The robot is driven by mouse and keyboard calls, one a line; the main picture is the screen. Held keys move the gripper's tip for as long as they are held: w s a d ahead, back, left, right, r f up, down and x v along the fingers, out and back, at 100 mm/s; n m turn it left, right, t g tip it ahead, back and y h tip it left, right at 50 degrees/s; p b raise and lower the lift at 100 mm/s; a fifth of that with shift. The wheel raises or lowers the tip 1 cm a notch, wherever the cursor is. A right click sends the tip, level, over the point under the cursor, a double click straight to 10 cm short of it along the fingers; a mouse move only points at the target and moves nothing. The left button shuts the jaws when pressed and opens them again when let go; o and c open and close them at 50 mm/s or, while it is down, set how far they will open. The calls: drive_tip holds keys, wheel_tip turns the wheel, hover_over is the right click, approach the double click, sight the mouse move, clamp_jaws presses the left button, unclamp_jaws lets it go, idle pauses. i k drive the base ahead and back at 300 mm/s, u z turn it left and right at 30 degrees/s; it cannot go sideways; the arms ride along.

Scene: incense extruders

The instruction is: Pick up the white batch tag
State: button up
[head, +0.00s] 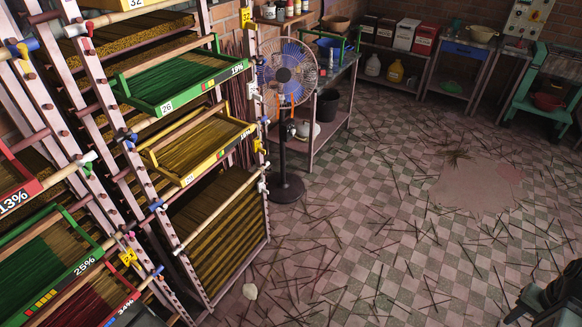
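I cannot pick out one white batch tag for sure. A small pale, roundish thing (250,291) lies on the tiled floor near the foot of the drying rack; it is too small to tell if it is a tag. A small white label marked 26 (166,107) is on the front of a green-framed tray, and another pale label marked 21 (188,180) is on a yellow-framed tray below it. A dark part, perhaps of my arm or gripper (549,297), shows at the bottom right corner, well away from these; its fingers cannot be made out.
The rack (120,140) of incense trays fills the left side. A standing fan (288,140) is beside it, with a bench (332,125) behind. Loose sticks and a pinkish powder patch (480,185) cover the floor. Shelves and a green machine (545,95) line the back.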

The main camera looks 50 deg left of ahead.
sight(260, 187)
drive_tip(key=i, duration=1.4)
drive_tip(key=u, duration=3.75)
drive_tip(key=i, duration=1)
drive_tip(key=z, duration=0.1)
